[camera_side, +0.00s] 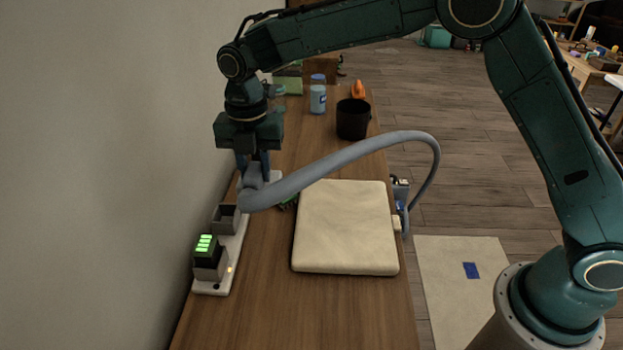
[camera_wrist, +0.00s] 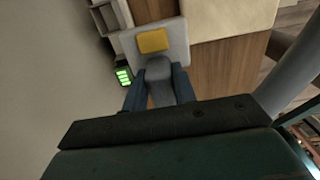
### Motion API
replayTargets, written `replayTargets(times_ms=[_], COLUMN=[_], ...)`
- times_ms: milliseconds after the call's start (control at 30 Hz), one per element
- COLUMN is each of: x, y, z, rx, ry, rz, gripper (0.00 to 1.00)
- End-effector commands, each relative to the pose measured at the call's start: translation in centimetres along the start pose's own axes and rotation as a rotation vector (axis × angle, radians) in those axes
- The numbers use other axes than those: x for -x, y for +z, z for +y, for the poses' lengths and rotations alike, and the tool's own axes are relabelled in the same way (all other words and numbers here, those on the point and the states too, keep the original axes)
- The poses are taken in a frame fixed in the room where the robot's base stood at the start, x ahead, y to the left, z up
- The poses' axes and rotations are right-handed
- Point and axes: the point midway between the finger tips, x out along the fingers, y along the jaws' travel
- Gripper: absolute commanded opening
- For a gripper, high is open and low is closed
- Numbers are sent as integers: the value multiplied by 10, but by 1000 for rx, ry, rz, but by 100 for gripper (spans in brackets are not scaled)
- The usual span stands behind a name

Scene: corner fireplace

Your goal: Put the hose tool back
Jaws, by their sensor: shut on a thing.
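The hose tool (camera_side: 252,182) is a grey piece at the end of a thick grey hose (camera_side: 340,158). My gripper (camera_side: 252,164) points down and is shut on the tool over the left side of the wooden counter. In the wrist view, the fingers of my gripper (camera_wrist: 159,88) flank the tool's rounded grey body (camera_wrist: 158,70). Beyond it is a light grey plate (camera_wrist: 178,38) with a yellow patch (camera_wrist: 152,40); I cannot tell whether it belongs to the tool or a holder. The hose arches right and drops to a blue and white item (camera_side: 401,192) at the counter's right edge.
A pale cushion (camera_side: 345,228) lies mid-counter below the hose. A white charging strip (camera_side: 224,272) with dark blocks and green lights (camera_side: 205,244) runs along the wall. A dark cup (camera_side: 353,119) and a blue-capped bottle (camera_side: 318,95) stand farther back. The counter's front is clear.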

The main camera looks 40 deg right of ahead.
Motion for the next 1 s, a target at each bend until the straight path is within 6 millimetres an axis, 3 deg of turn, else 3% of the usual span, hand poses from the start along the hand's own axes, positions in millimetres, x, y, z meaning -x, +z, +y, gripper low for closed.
replayTargets(times_ms=[700,1000], x=[-128,-144], y=[0,0], z=[-1,0], rx=[0,0], ry=[-3,0], rz=[1,0], gripper=[2,2])
